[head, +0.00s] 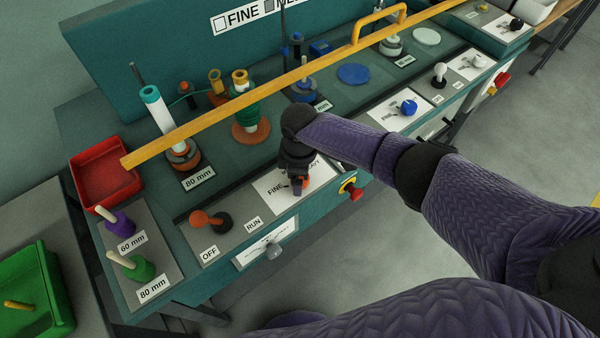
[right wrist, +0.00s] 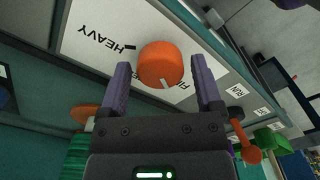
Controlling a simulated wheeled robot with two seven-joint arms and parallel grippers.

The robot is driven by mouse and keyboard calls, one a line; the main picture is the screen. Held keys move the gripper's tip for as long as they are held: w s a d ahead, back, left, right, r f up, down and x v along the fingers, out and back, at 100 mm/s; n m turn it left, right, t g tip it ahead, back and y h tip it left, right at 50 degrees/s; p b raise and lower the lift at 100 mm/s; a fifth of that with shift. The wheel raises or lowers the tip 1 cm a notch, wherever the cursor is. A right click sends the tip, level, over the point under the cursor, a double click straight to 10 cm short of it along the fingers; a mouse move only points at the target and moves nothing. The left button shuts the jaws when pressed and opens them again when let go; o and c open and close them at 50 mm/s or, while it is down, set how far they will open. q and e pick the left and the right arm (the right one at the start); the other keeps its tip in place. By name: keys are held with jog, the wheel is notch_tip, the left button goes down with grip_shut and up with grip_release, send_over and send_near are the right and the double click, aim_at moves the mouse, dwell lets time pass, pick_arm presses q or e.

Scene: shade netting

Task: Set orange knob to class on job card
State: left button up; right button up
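The orange knob (right wrist: 160,63) sits on a white dial plate (right wrist: 95,35) on the bench's front panel. In the right wrist view its white mark is at the lower edge; "HEAVY" reads at left, and other lettering is partly hidden. My right gripper (right wrist: 161,78) is open, its fingers either side of the knob with gaps. In the head view this gripper (head: 297,184) points down over the plate (head: 277,190) and mostly hides the knob. A sign (head: 262,14) at the top shows an empty box by "FINE" and a greyer box by "ME…"; the rest is cut off. My left gripper is out of view.
An orange lever (head: 207,218) stands by OFF and RUN labels, left of the dial. A red emergency button (head: 354,192) is close to its right. A yellow bar (head: 290,82) crosses above the bench. Similar stations with a blue knob (head: 408,107) lie further right.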

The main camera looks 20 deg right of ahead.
jog(key=shift+o, duration=0.4)
notch_tip(320, 180, up, 9)
jog(key=p, duration=0.4)
jog(key=shift+r, duration=0.4)
